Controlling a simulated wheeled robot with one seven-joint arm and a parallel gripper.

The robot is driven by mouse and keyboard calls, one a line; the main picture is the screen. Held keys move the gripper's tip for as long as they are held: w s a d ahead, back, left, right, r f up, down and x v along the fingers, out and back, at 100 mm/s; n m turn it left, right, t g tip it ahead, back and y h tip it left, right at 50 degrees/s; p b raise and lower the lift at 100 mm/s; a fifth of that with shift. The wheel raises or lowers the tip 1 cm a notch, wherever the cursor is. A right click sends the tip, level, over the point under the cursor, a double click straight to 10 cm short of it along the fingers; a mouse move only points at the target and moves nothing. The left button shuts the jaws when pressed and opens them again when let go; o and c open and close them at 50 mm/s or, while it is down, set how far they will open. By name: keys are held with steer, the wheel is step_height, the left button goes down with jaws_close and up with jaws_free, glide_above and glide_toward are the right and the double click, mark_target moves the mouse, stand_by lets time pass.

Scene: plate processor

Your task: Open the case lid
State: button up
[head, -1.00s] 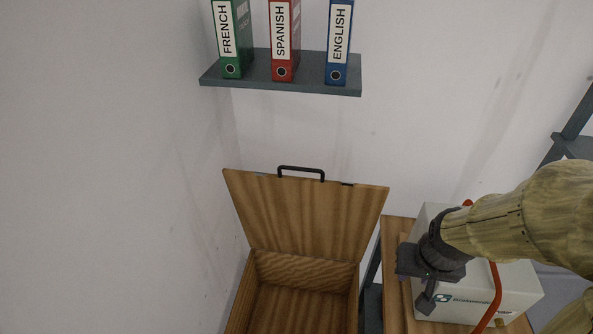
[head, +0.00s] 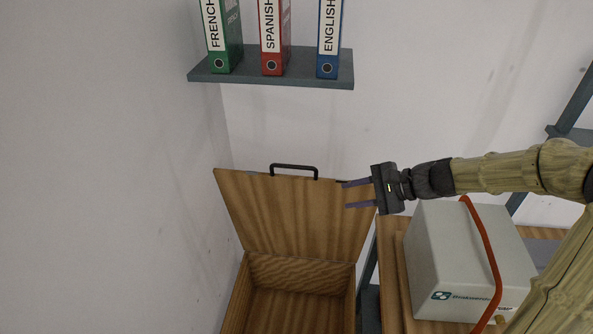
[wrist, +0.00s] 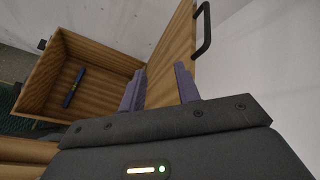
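The wooden case (head: 300,304) stands at the bottom centre of the head view. Its lid (head: 290,220) is raised and leans back, with a black handle (head: 294,168) on its top edge. The case interior is open to view. My gripper (head: 354,194) is at the lid's upper right corner, fingers apart and pointing left; nothing shows between them. In the wrist view, the two purple fingers (wrist: 158,90) are spread, with the lid (wrist: 172,62) beyond them and the handle (wrist: 202,28) to the upper right. Whether the fingers touch the lid is unclear.
A dark blue object (wrist: 74,88) lies inside the case. A wall shelf (head: 270,78) above holds three binders. Bare wall is at left.

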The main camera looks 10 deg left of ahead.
mark_target(302, 167)
steer(key=w+d+r+m+t+y, duration=0.1)
steer(key=w+r+y, duration=0.1)
steer(key=r, duration=0.3)
steer(key=shift+w+m+y, duration=0.3)
steer(key=shift+w+m, duration=0.1)
steer(key=shift+w, duration=0.35)
steer(key=shift+f, duration=0.1)
steer(key=p+x, duration=0.1)
steer(key=x, duration=0.7)
steer(key=p+x, duration=0.2)
steer(key=x, duration=0.7)
steer(key=shift+w+a, duration=0.15)
steer(key=shift+w, duration=0.1)
jaws_close()
